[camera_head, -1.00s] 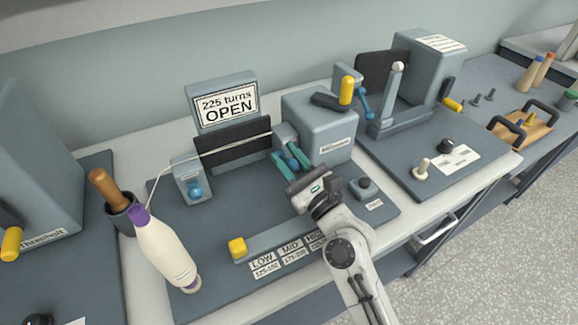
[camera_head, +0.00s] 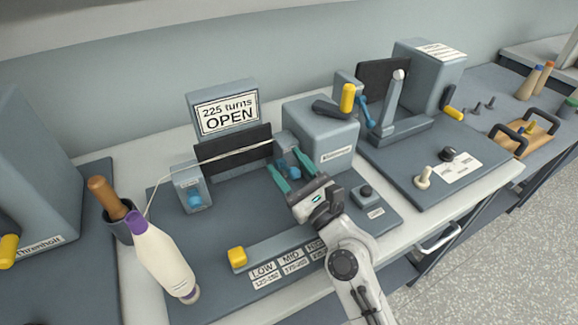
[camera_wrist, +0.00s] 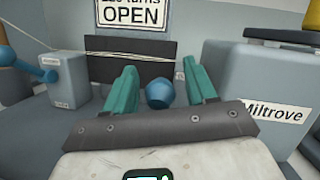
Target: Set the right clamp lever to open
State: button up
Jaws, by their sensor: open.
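The right clamp is a small grey post (camera_head: 286,141) at the right end of the dark panel, beside the large grey housing. Its blue lever (camera_head: 284,165) sits low at the post's front, partly hidden by my gripper. In the wrist view the round blue lever end (camera_wrist: 158,95) is between the teal fingers, with a gap on each side. My gripper (camera_head: 292,166) is open around it, and it also shows in the wrist view (camera_wrist: 160,90). The left clamp (camera_head: 190,187) has a similar blue lever (camera_head: 195,200). A sign (camera_head: 228,113) reads "225 turns OPEN".
The grey housing (camera_head: 322,135), labelled Miltrove, stands close on the gripper's right. A pale thread (camera_head: 225,153) runs between the clamps. A white bottle (camera_head: 160,255) leans at left. A yellow block (camera_head: 237,258) sits on the front rail.

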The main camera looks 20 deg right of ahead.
jog(key=b+v, duration=0.3)
jog(key=v, duration=0.6)
jog(key=shift+s+f+b, duration=0.1)
jog(key=shift+f+b, duration=0.1)
jog(key=shift+b, duration=0.2)
jog(key=shift+s+d, duration=0.2)
jog(key=shift+s, duration=0.55)
jog(key=shift+c, duration=0.3)
